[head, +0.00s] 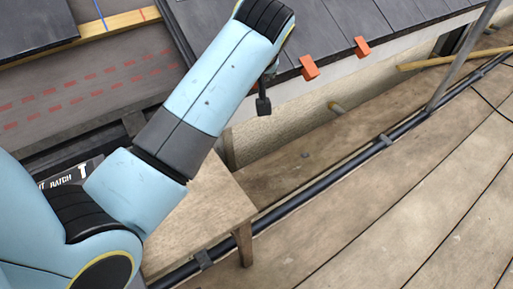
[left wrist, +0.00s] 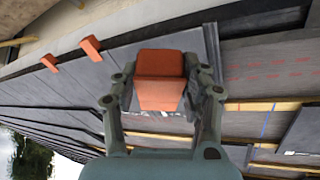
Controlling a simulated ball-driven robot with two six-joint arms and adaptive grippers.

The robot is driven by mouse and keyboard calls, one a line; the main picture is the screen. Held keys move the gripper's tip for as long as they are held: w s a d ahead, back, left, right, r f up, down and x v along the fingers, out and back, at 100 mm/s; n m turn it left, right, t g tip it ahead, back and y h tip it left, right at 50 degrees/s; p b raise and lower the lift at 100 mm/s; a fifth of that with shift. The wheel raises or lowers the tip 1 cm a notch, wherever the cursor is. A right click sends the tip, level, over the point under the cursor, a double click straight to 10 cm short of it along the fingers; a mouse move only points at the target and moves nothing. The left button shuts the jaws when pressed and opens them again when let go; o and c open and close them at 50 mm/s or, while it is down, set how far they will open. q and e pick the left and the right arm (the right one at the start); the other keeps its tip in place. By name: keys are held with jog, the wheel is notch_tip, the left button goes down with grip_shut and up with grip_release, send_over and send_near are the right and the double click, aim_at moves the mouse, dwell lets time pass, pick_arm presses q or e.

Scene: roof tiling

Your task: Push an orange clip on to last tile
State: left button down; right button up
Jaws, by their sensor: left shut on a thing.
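In the left wrist view, my left gripper (left wrist: 162,100) is shut on an orange clip (left wrist: 160,80), which sits between its two fingers. The clip is in front of the end of the laid grey tiles (left wrist: 80,75); I cannot tell whether it touches the last tile. Two more orange clips sit on the tile edge in the head view, one nearer (head: 309,67) and one farther (head: 362,47). They also show in the left wrist view (left wrist: 90,45). In the head view my left arm hides most of its gripper; only a dark finger part (head: 263,103) shows beside the tile edge. My right gripper is not seen.
A wooden bench (head: 205,205) stands below the eave. A grey scaffold pole (head: 465,55) rises at the right, and a dark pipe (head: 330,182) runs along the plank deck (head: 400,220). Bare underlay with red marks (head: 90,85) lies left of the tiles.

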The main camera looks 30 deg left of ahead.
pick_arm(q)
jog(key=w+a+f+n+g+y+b, duration=0.1)
jog(key=w+a+f+n+y+b, duration=0.15)
jog(key=f+b, duration=0.75)
jog(key=w+a+f+n+g+y+b, duration=0.1)
jog(key=w+f+n+y+b, duration=0.3)
jog(key=f, duration=0.9)
jog(key=shift+m+h, duration=0.45)
jog(key=shift+h, duration=0.5)
jog(key=shift+w+a+r, duration=0.15)
jog(key=shift+a+r, duration=0.2)
jog(key=shift+a, duration=0.3)
jog(key=shift+w+a+r, duration=0.1)
jog(key=shift+a+r, duration=0.3)
jog(key=shift+a, duration=0.25)
jog(key=shift+w+a+r, duration=0.15)
jog(key=shift+a+r, duration=0.2)
jog(key=shift+a, duration=0.3)
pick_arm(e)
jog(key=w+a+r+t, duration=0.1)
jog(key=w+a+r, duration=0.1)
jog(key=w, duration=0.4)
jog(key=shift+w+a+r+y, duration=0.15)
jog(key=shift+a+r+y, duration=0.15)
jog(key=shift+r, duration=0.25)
pick_arm(q)
jog(key=shift+d, duration=0.1)
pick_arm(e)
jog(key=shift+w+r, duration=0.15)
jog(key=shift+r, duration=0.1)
